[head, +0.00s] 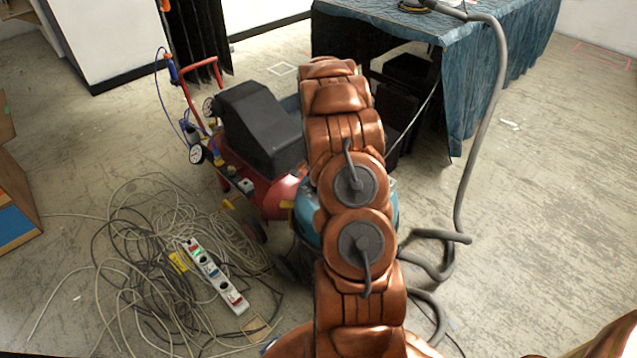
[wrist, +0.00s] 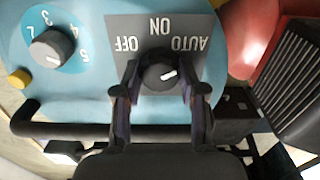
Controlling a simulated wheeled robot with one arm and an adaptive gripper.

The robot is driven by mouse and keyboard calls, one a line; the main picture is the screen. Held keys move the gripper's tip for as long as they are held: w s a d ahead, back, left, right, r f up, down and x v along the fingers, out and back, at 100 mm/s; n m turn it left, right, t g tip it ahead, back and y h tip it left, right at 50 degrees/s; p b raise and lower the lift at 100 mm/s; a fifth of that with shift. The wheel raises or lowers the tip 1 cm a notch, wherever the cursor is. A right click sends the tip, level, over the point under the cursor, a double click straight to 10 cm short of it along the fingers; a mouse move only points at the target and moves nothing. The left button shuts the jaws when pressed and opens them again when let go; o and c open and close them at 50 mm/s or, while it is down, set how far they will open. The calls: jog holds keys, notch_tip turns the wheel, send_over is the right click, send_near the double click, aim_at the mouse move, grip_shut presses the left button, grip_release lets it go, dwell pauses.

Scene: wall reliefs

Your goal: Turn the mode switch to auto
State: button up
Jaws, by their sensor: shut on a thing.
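The mode switch (wrist: 160,76) is a dark round knob on a grey label plate (wrist: 118,25) in the wrist view. The plate reads OFF, ON and AUTO, with the letters upside down; AUTO is at the right. The white mark on the knob points right and slightly up, towards the AUTO side. My gripper (wrist: 160,85) is shut on the knob, one finger on each side. In the head view the switch and gripper are hidden behind my arm; part of the teal machine body (head: 391,208) shows beside it.
A numbered dial (wrist: 50,48) and a yellow button (wrist: 19,78) sit left of the switch. A dark bar (wrist: 70,130) crosses below. A red compressor (head: 262,188), cables with a power strip (head: 217,277) and a grey hose (head: 480,130) surround the machine.

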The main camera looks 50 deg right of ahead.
dwell(0.3)
jog(key=o, duration=1.1)
jog(key=shift+o, duration=0.2)
notch_tip(320, 180, up, 12)
